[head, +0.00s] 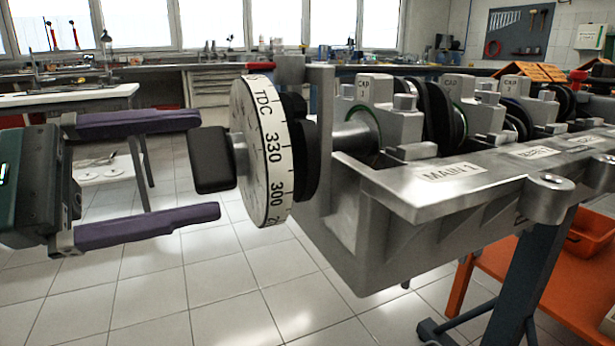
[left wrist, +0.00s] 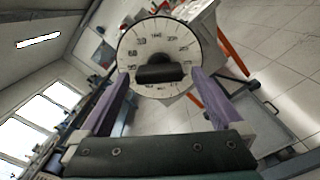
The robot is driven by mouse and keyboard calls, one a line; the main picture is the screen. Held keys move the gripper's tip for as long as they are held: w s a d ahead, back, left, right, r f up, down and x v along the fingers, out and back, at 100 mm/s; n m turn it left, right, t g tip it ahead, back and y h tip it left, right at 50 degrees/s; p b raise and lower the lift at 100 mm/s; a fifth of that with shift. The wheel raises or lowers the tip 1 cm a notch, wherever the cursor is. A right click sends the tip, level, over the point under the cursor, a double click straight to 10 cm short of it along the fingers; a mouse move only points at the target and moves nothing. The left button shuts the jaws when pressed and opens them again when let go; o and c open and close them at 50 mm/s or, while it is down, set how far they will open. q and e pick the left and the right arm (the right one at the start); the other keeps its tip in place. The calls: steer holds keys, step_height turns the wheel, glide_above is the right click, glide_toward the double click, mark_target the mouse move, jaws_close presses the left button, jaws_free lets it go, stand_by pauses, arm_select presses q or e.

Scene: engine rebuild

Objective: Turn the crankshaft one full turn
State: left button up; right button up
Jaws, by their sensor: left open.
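The crankshaft (head: 352,136) lies in a grey engine block (head: 400,240) under caps marked CAP. On its near left end is a white degree wheel (head: 262,150) marked TDC, 330 and 300. A black handle (head: 210,160) stands out from the wheel's face. My left gripper (head: 207,168) is open, with purple fingers above and below the handle and apart from it. In the left wrist view, the degree wheel (left wrist: 158,56) faces the camera and the black handle (left wrist: 160,73) lies between the spread fingers. My right gripper is not in view.
The block rests on a blue stand (head: 535,270) with an orange tray (head: 540,285) below right. A white-topped table (head: 75,98) stands at the back left. Tiled floor is clear below the gripper.

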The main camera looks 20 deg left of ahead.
arm_select(q)
steer(key=shift+w+d, duration=0.15)
steer(key=shift+w, duration=0.05)
steer(key=c, duration=1.3)
steer(key=shift+r, duration=0.1)
